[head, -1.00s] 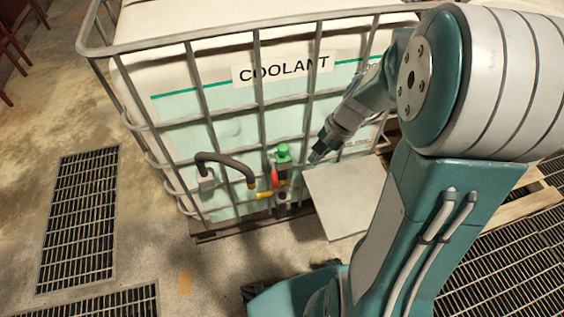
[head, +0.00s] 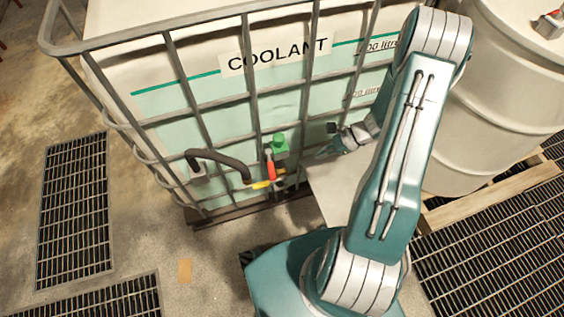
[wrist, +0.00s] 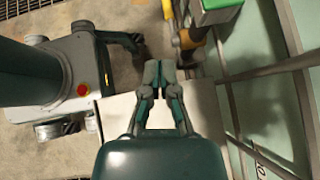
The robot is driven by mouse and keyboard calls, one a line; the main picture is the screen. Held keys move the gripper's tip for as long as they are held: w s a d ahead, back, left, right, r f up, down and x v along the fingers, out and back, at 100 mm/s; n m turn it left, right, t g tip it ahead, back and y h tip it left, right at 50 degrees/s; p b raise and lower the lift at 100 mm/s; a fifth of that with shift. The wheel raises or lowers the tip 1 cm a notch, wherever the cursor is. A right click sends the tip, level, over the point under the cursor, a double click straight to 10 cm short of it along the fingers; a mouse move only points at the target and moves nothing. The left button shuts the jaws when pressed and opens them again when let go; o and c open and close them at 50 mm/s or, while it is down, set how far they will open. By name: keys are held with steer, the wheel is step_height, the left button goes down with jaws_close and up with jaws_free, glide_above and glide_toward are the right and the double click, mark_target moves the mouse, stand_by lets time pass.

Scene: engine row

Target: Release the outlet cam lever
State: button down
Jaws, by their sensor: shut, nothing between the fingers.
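The coolant tank (head: 225,122) stands in its cage. Low on its front is the outlet, with a green cap (head: 280,146), a red handle (head: 270,168) and a yellow lever (head: 262,185). A dark hose (head: 222,161) bends into the outlet from the left. My gripper (head: 320,154) is right of the green cap, apart from it. In the wrist view my gripper (wrist: 152,72) is shut and empty. There a green part (wrist: 215,10) and a brass-coloured fitting (wrist: 190,40) are up and right of the fingertips.
Cage bars (head: 252,85) cross the tank front around the outlet. A pale flat plate (head: 335,190) lies below my gripper. A white drum (head: 490,110) stands on a wooden pallet (head: 490,195) at right. Concrete floor is open at left, with a grate (head: 75,210).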

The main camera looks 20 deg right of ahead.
mark_target(271, 166)
steer(key=shift+a+f, duration=0.15)
steer(key=shift+a, duration=0.05)
steer(key=a+r+x, duration=0.2)
steer(key=x, duration=1)
steer(key=shift+w, duration=0.2)
steer(key=shift+d+r, duration=0.1)
steer(key=shift+d, duration=0.1)
